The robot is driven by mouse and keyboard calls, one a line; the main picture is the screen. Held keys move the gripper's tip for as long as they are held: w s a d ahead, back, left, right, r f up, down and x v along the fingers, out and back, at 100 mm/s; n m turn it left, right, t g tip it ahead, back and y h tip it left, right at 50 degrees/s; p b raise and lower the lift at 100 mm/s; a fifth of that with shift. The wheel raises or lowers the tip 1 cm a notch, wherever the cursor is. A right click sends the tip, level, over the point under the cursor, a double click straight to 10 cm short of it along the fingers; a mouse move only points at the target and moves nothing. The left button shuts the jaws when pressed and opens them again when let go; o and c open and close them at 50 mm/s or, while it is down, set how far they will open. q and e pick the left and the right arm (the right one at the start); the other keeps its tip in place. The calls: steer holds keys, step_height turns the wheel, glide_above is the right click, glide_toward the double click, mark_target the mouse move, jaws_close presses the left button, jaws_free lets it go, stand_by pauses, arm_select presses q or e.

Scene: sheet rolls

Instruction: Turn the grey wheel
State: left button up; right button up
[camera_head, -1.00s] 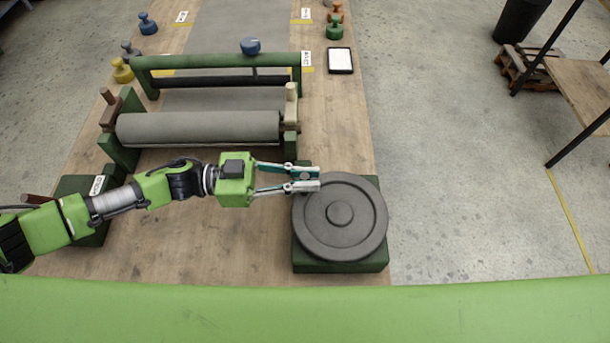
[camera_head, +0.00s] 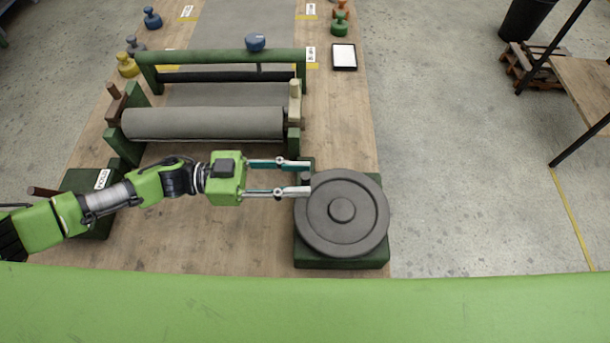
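The grey wheel (camera_head: 367,210) is a dark round disc with a raised rim and a central hub (camera_head: 342,210). It lies flat on a green base (camera_head: 340,262) at the table's right front. My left gripper (camera_head: 305,178) comes in from the left and is open at the wheel's upper left edge. Its two fingers are spread apart, one farther back and one nearer. A small dark piece shows between the fingertips; I cannot tell whether they touch it or whether it is part of the wheel. My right gripper is not in view.
Behind my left arm stands a green roller frame (camera_head: 230,58) with a grey sheet roll (camera_head: 205,123). A black-framed white panel (camera_head: 343,57) and coloured weights, such as the green one (camera_head: 339,27), stand farther back.

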arm_select(q)
steer(key=a, duration=1)
steer(key=shift+s, duration=0.15)
stand_by(0.6)
